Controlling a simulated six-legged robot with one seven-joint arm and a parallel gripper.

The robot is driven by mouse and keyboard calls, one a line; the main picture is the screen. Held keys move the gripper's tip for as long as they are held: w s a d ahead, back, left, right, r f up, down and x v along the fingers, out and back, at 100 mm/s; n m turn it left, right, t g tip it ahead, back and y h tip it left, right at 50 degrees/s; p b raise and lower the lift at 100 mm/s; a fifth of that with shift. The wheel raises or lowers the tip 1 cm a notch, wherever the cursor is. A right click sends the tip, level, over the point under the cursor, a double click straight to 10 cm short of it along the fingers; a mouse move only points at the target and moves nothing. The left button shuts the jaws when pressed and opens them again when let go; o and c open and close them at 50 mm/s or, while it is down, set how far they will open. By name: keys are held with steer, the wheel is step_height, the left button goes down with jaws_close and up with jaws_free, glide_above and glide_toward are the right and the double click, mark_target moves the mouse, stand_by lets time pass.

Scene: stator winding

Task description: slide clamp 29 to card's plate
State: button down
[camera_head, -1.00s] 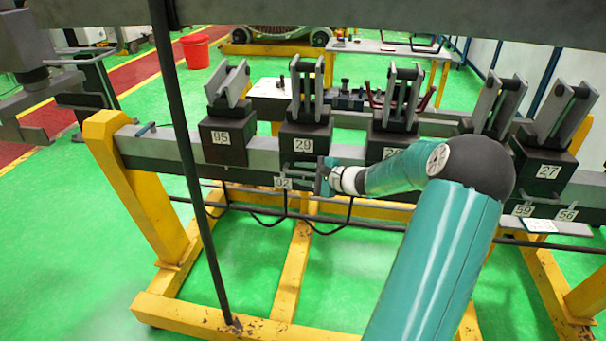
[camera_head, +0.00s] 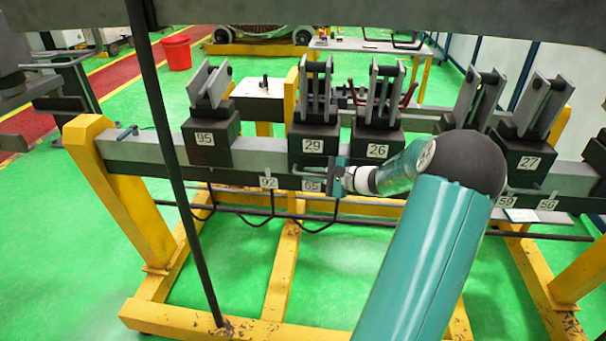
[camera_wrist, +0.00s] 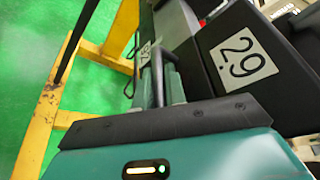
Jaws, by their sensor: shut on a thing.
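Clamp 29 (camera_head: 313,145) is a dark block with two upright grey plates, standing on the grey rail just left of clamp 26 (camera_head: 378,150). My gripper (camera_head: 326,180) is at its lower front and is shut on its handle. In the wrist view, the dark handle (camera_wrist: 157,78) runs between the jaws beside the large 29 label (camera_wrist: 243,60). A white card (camera_head: 521,215) lies at the right, between plate 59 (camera_head: 506,202) and plate 56 (camera_head: 547,205). Its writing is too small to read. Plate 65 (camera_head: 313,186) is below clamp 29.
Clamp 95 (camera_head: 209,138) stands to the left, with bare rail (camera_head: 262,152) between it and clamp 29. Clamp 26 is close on the right. Clamp 27 (camera_head: 529,162) and another clamp stand farther right. Plate 92 (camera_head: 268,183) hangs left of plate 65.

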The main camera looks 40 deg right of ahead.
steer(key=c, duration=1.5)
jaws_free()
steer(key=shift+w, duration=0.1)
steer(key=shift+o, duration=0.2)
steer(key=v, duration=1.4)
steer(key=shift+a+f, duration=0.1)
